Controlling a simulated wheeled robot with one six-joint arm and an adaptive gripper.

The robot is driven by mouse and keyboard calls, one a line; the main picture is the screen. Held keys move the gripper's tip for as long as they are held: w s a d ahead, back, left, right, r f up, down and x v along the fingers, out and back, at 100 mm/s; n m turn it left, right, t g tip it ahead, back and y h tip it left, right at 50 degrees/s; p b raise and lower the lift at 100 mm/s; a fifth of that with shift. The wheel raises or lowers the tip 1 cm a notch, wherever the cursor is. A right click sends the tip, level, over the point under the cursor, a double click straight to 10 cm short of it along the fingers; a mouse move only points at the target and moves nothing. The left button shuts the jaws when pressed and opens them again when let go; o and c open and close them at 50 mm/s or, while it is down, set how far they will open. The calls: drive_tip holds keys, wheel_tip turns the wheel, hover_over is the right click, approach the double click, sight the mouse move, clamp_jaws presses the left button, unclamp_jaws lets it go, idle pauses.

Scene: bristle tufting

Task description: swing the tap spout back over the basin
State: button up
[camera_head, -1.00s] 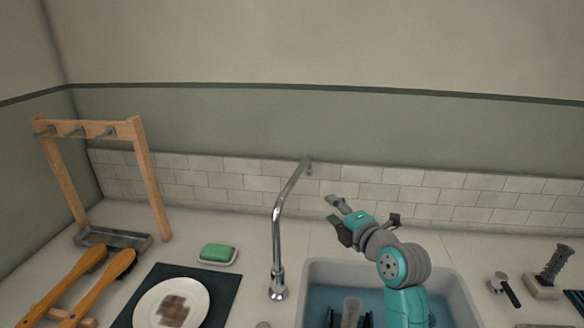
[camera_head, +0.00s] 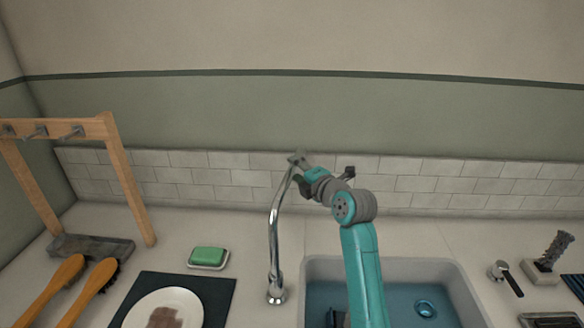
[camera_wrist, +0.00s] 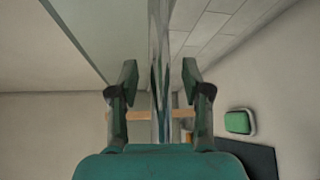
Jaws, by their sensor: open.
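The chrome tap (camera_head: 273,245) stands on the counter just left of the basin (camera_head: 395,265). Its spout (camera_head: 283,194) slants up and back toward the tiled wall, not over the basin. The spout's outlet end is hidden behind my gripper. My gripper (camera_head: 298,174) is at the upper part of the spout, reaching from the right. In the wrist view, the spout (camera_wrist: 160,45) runs upright between the two open fingers (camera_wrist: 160,76), with a visible gap on each side. I cannot tell whether anything touches it. The basin holds blue water and a round drain shows.
Left of the tap are a green soap on a dish (camera_head: 208,257), a plate (camera_head: 190,297) on a dark mat (camera_head: 224,288), and a wooden rack (camera_head: 126,178). Brushes lie at far left. Small tools lie right of the basin. The tiled wall (camera_head: 440,185) is close behind the tap.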

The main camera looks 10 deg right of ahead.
drive_tip(key=shift+x, duration=1.35)
clamp_jaws()
